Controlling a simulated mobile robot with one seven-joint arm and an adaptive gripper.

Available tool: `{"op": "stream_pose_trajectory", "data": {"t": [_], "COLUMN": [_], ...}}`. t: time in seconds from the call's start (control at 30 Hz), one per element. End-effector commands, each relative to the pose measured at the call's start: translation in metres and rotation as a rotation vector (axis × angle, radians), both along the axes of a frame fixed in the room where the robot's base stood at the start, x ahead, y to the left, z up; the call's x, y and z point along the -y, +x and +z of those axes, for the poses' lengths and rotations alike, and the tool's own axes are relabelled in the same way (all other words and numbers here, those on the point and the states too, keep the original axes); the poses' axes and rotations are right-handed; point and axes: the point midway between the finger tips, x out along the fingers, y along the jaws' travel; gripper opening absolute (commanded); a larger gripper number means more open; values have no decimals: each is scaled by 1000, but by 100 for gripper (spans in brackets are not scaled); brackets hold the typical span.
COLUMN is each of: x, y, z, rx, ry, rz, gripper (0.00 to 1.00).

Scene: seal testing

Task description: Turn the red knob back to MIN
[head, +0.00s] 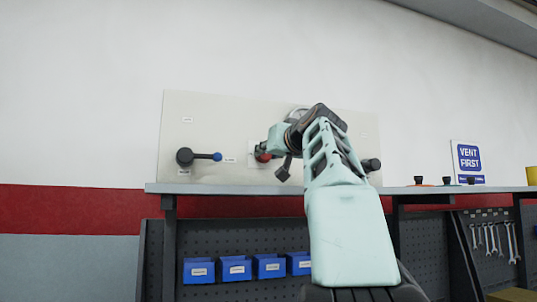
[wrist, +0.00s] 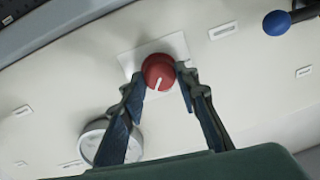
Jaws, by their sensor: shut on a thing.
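The red knob (wrist: 158,72) sits on a white square plate (wrist: 177,42) on the pale panel (head: 215,117). A white pointer line shows on its face; in the wrist view the line runs toward the lower left of the knob. My gripper (wrist: 160,80) has its two fingers on either side of the knob, closed on it. In the head view the knob (head: 262,157) is mostly hidden by my gripper (head: 264,151). The MIN mark cannot be read in either view.
A black lever with a blue ball end (head: 216,157) is left of the knob. A round gauge (wrist: 97,141) is close to one finger in the wrist view. A grey shelf (head: 240,188) runs below the panel, with blue bins (head: 235,268) under it.

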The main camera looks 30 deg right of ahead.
Motion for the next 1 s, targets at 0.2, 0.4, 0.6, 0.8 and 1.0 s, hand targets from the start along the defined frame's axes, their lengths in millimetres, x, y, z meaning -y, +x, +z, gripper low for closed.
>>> {"op": "stream_pose_trajectory", "data": {"t": [0.2, 0.4, 0.6, 0.8, 1.0], "x": [0, 0, 0, 0, 0], "y": [0, 0, 0, 0, 0], "z": [1, 1, 1, 2, 2], "rx": [-50, -95, -131, -158, -170], "ry": [-200, -374, -515, -613, -662], "rz": [-1, -1, -1, -1, -1], "gripper": [4, 4, 4, 4, 4]}}
